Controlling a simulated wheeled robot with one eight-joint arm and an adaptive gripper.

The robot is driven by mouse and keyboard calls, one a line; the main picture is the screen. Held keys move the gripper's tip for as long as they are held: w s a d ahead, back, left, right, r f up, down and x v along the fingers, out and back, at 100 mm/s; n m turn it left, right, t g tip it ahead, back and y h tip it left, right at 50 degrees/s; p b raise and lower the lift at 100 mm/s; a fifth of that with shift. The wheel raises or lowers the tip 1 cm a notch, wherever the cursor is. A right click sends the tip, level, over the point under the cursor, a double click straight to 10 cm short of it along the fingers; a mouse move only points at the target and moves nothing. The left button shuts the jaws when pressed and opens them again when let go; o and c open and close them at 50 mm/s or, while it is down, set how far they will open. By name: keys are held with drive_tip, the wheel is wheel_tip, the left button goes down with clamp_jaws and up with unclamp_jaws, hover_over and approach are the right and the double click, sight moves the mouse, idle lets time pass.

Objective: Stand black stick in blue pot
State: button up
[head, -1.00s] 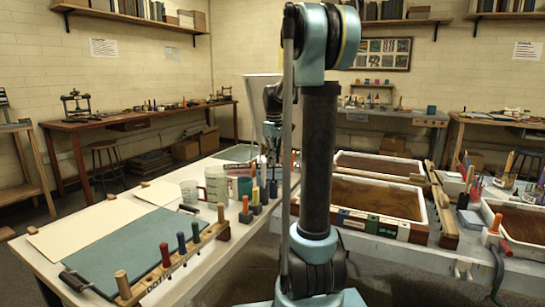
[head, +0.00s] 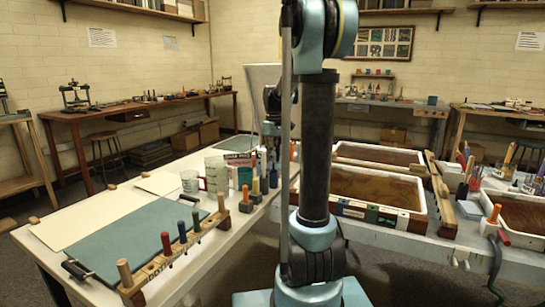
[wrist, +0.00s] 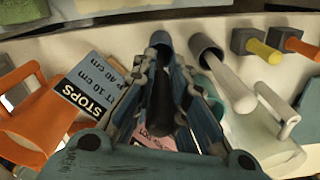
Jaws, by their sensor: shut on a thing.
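My gripper (wrist: 160,95) points down over the far part of the left table and is shut on the dark stick (wrist: 160,105), which shows between its fingers in the wrist view. A round blue rim (wrist: 161,39), which looks like the blue pot, lies beyond the fingers, in line with the stick. I cannot tell whether the stick's lower end is inside the pot or just above it. In the head view my gripper (head: 271,128) is small and partly hidden by my own arm, and the held stick is not clear.
A pale stick (wrist: 232,85) stands close on the right, then yellow (wrist: 262,50) and orange (wrist: 301,46) ones in blocks. An orange mug (wrist: 35,115) and a STOPS card (wrist: 90,85) are left. A peg rack (head: 175,251) lines the front edge; trays (head: 375,188) stand right.

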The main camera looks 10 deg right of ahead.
drive_tip(key=o, duration=0.8)
drive_tip(key=shift+o, duration=0.2)
drive_tip(key=o, duration=0.5)
drive_tip(key=shift+r, duration=0.1)
